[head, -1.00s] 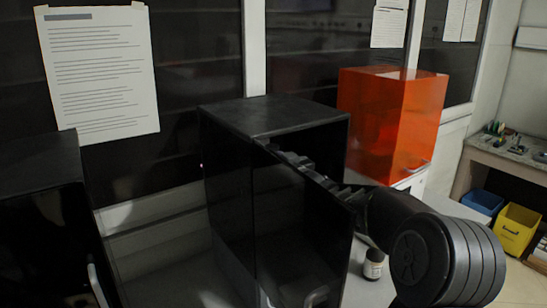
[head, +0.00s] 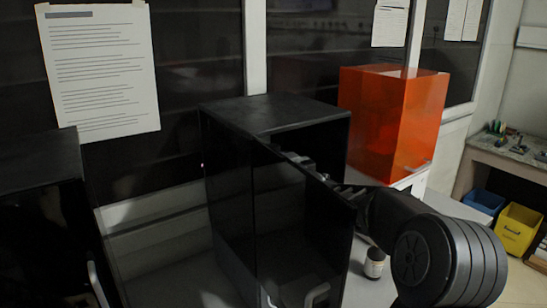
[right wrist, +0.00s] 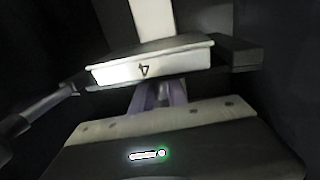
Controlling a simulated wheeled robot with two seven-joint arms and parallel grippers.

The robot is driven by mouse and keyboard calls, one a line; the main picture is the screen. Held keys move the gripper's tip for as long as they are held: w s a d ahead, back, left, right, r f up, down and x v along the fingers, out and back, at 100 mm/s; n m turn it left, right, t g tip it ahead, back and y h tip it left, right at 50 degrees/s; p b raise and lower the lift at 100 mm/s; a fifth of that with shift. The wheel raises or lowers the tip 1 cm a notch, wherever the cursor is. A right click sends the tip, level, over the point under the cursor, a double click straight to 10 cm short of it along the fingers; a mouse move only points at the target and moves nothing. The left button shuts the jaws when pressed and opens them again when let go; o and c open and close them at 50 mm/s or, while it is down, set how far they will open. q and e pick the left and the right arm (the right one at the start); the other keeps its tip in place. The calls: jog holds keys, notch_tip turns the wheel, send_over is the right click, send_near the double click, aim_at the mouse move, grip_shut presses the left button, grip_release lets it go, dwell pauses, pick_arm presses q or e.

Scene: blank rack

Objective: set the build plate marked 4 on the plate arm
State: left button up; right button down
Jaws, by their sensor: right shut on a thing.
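The build plate marked 4 (right wrist: 150,66) is a pale slab with its numeral upside down in the right wrist view. My right gripper (right wrist: 161,92) is shut on it, its fingers reaching up to the plate's underside. A pale upright (right wrist: 152,18) rises behind the plate, and a dark block (right wrist: 238,55) lies behind it at the right. I cannot tell which part is the plate arm, or whether the plate touches it. In the head view my right arm reaches into the open black cabinet (head: 262,118), whose door hides the gripper and plate. My left gripper is not in view.
The cabinet's dark glossy door (head: 290,225) stands open in front of the arm. A small bottle (head: 374,263) stands close beside my right arm. An orange box (head: 385,120) stands behind on the right. Another black cabinet (head: 40,160) is at the left.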

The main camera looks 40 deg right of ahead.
jog(key=shift+f, duration=0.1)
jog(key=c, duration=1.3)
grip_release()
jog(key=shift+o, duration=0.5)
jog(key=shift+f, duration=0.15)
jog(key=shift+s, duration=0.2)
jog(key=s+a+b, duration=0.1)
jog(key=s+b, duration=0.1)
jog(key=s, duration=0.5)
jog(key=shift+s+a, duration=0.15)
jog(key=shift+a, duration=0.05)
